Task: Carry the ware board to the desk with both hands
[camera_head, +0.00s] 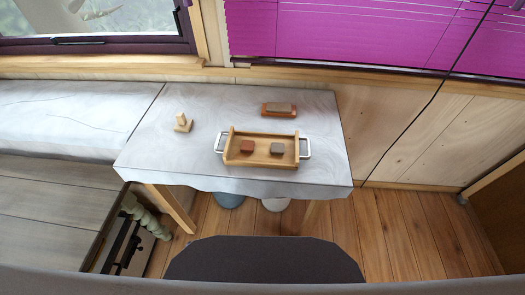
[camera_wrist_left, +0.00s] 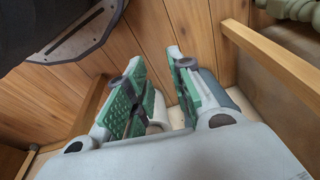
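The ware board (camera_head: 262,162), a shallow wooden tray with a pale metal handle at each end, rests on the cloth-covered table (camera_head: 180,140). A reddish-brown block (camera_head: 247,147) and a grey block (camera_head: 277,149) sit in it. My left gripper (camera_wrist_left: 158,62) shows in the left wrist view, with two green-padded fingers apart and nothing between them. It is over the wooden floor, away from the board. Neither gripper shows in the head view. My right gripper is not seen.
A reddish block with a greyish top (camera_head: 279,109) lies behind the board. A small pale wooden piece (camera_head: 183,122) stands to its left. A cushioned bench (camera_head: 75,115) adjoins the table's left side. Two pots partly show under the table. Floor (camera_head: 420,230) is clear at right.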

